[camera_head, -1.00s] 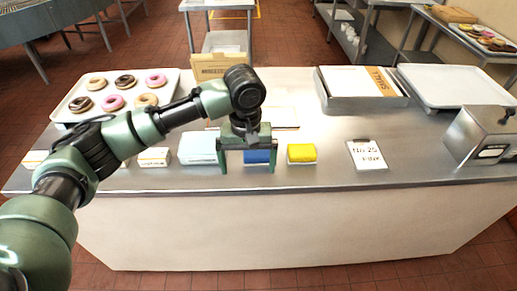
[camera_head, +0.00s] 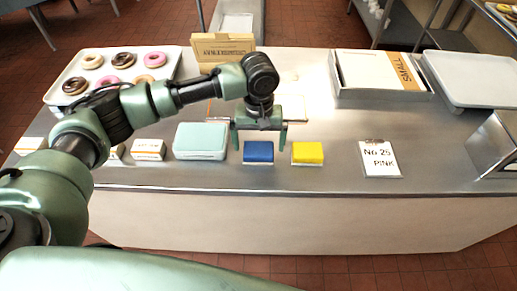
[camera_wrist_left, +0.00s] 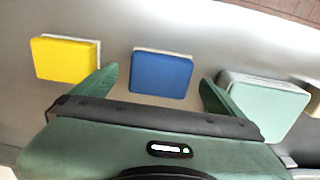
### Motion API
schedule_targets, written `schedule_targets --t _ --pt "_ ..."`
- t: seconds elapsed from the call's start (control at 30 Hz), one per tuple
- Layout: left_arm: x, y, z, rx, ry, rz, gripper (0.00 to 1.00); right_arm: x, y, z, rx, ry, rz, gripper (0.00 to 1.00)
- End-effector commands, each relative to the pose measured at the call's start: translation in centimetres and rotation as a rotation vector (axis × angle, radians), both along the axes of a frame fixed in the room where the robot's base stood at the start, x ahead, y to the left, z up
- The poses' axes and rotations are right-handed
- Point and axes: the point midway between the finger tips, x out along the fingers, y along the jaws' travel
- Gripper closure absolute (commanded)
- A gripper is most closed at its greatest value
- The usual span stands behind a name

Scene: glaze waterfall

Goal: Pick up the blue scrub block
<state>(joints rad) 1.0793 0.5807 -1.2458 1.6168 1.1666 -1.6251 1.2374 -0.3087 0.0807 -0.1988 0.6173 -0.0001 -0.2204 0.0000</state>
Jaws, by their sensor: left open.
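The blue scrub block (camera_head: 258,152) lies on the metal counter (camera_head: 330,180), between a pale green box and a yellow block. My left gripper (camera_head: 259,145) is open, its two fingers pointing down on either side of the block's line but behind it in the head view. In the left wrist view the blue block (camera_wrist_left: 162,74) lies just ahead of and between the open fingers (camera_wrist_left: 160,85). Nothing is between the fingers that I can see as held. My right gripper is not in view.
A yellow block (camera_head: 307,153) lies close to the right, and a pale green box (camera_head: 201,141) close to the left. A sign card (camera_head: 380,160) lies further right. A donut tray (camera_head: 170,66) and an open white box (camera_head: 340,90) stand farther back.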

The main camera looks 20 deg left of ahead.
Motion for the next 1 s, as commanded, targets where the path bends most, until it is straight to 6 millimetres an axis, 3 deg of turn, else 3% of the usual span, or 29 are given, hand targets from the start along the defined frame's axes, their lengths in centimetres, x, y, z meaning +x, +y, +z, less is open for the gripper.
schedule_targets --t 0.03,0.2,0.47,0.57,0.7,1.0 --pt "-0.1 0.3 -0.5 0.003 0.003 0.003 0.00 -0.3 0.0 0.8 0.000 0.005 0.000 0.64" --pt "-0.1 0.2 -2.7 0.002 0.002 0.000 0.00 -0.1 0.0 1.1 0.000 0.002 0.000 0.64" --pt "0.0 0.2 -3.2 0.000 -0.001 -0.001 0.00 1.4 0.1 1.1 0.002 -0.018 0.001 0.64" --pt "0.0 0.2 -3.1 0.000 -0.001 -0.001 0.22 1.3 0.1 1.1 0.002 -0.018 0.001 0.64" --pt "0.0 0.2 -3.1 0.000 0.000 -0.001 0.59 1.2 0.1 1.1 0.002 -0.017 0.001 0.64" --pt "0.0 0.2 -2.9 0.000 -0.001 0.000 0.59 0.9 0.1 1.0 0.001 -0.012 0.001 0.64"
